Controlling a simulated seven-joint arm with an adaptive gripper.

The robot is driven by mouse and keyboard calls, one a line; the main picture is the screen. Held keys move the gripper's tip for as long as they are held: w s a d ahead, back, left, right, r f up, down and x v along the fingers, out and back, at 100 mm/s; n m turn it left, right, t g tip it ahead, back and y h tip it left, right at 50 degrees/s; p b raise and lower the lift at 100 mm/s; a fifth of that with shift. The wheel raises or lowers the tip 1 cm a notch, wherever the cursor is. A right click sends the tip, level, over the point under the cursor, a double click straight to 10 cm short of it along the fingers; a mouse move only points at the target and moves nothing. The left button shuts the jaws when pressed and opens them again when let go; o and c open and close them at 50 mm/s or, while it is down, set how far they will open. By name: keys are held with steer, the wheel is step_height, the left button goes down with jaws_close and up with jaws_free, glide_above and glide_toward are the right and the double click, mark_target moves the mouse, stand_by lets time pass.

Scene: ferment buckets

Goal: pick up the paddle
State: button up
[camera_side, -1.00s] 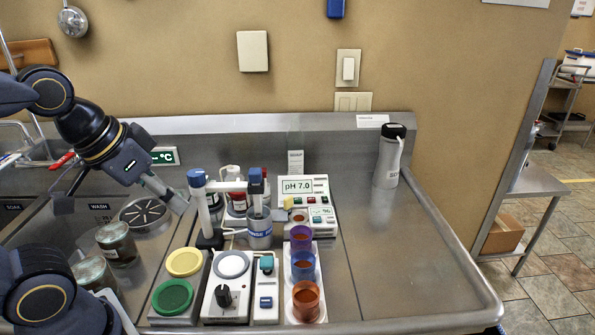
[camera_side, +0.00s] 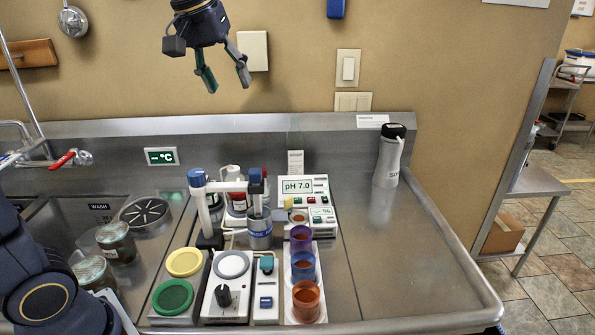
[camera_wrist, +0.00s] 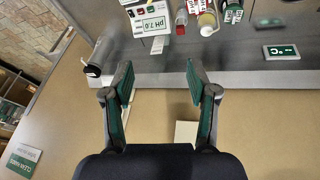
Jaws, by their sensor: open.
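No thing in these views is clearly a paddle. A flat brown wooden piece (camera_side: 30,54) shows at the far left against the wall, cut off by the picture edge; I cannot tell whether it is the paddle. My gripper (camera_side: 228,88) is open and empty, high above the counter in front of the wall, left of the blank wall plate. In the wrist view its two fingers (camera_wrist: 158,75) are spread apart, with only wall and the counter's back edge beyond them.
A pH meter (camera_side: 297,186), a blue-topped stand (camera_side: 200,205), orange (camera_side: 306,300), blue and purple cups, and green (camera_side: 173,297) and yellow lids crowd the counter's middle. A flask (camera_side: 388,160) stands right. Sink, jars and red-handled tap (camera_side: 64,160) are left. The right counter is clear.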

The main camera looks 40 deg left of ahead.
steer(key=w+a+f+n+g, duration=0.1)
steer(key=w+a+f+n, duration=0.2)
steer(key=w, duration=0.6)
steer(key=g, duration=0.2)
glide_above(264, 169)
steer(key=shift+m+y, duration=0.3)
steer(key=f, duration=2.2)
steer(key=shift+s+d, duration=0.15)
steer(key=shift+d, duration=0.1)
steer(key=f, duration=0.4)
steer(key=a+f, duration=0.1)
steer(key=f, duration=0.1)
steer(key=shift+f, duration=0.25)
steer(key=shift+c, duration=0.2)
steer(key=c, duration=1.1)
steer(key=shift+o, duration=0.2)
steer(key=shift+r, duration=0.15)
